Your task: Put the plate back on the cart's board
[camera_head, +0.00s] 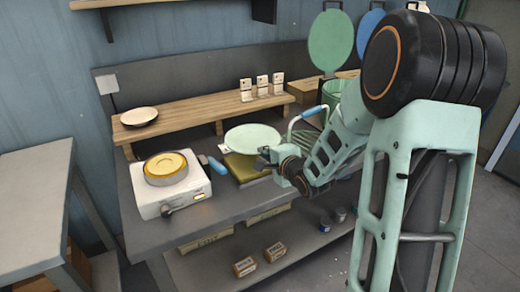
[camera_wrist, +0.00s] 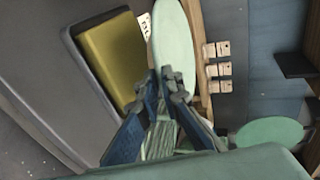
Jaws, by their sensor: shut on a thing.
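A pale green plate (camera_head: 253,137) is held out over the grey workbench, roughly level. My gripper (camera_head: 272,156) is shut on the plate's near right rim. In the wrist view the plate (camera_wrist: 172,45) shows edge-on as a narrow oval, and my gripper's fingertips (camera_wrist: 170,82) meet at its lower end. Below the plate is an olive-yellow block (camera_head: 245,167) on a dark tray, which also shows in the wrist view (camera_wrist: 112,62). I cannot tell which surface is the cart's board; a grey-topped table (camera_head: 35,185) stands at the far left.
A white scale-like device (camera_head: 170,190) with a yellow round top stands left of the plate. A wooden shelf (camera_head: 195,122) behind carries a white plate (camera_head: 139,116) and several small cards. A wire rack (camera_head: 308,118) with a blue handle is to the right.

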